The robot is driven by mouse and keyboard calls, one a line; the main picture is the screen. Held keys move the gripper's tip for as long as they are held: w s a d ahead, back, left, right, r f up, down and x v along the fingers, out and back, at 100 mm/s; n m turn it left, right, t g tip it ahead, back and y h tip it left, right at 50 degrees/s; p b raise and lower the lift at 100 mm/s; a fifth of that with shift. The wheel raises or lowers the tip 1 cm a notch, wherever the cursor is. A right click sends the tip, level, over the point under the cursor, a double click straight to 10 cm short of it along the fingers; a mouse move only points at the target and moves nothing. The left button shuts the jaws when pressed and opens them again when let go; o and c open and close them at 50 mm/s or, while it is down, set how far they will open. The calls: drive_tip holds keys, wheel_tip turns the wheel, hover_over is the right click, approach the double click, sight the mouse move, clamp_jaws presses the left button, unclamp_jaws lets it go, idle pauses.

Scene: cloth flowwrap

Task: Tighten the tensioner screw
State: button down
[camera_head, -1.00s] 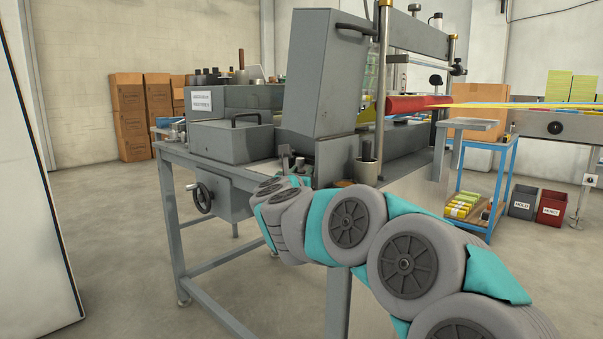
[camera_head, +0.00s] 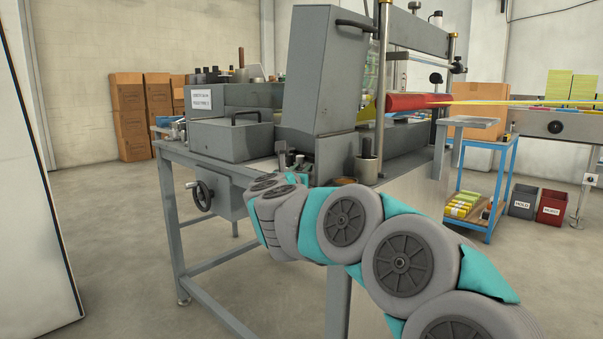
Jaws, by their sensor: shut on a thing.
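The grey wrapping machine (camera_head: 325,75) stands in the middle on a steel frame. My arm reaches from the lower right to the near edge of its bench. My gripper (camera_head: 288,158) is small and partly hidden beyond my wrist, at the bench edge below the tall grey housing. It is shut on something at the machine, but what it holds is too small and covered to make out. I cannot pick out the tensioner screw for certain.
A handwheel (camera_head: 201,196) sticks out at the bench's left front. A grey cup-like post (camera_head: 366,164) stands right of my gripper. A blue trolley (camera_head: 487,185), grey and red bins (camera_head: 552,206) and a conveyor are on the right. Floor at left is clear.

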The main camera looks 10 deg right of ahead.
drive_tip(key=shift+a+f, duration=0.15)
drive_tip(key=shift+f, duration=0.05)
drive_tip(key=shift+r+m+g+h+b, duration=0.1)
drive_tip(key=shift+m+g+h+b, duration=1)
drive_tip(key=shift+h, duration=0.5)
drive_tip(key=shift+r+m+g+h+p, duration=0.15)
drive_tip(key=shift+m+g+h+p, duration=0.3)
drive_tip(key=shift+m+g+h, duration=1.95)
drive_tip(key=shift+m+g, duration=0.1)
drive_tip(key=shift+g, duration=0.1)
drive_tip(key=c, duration=0.7)
unclamp_jaws()
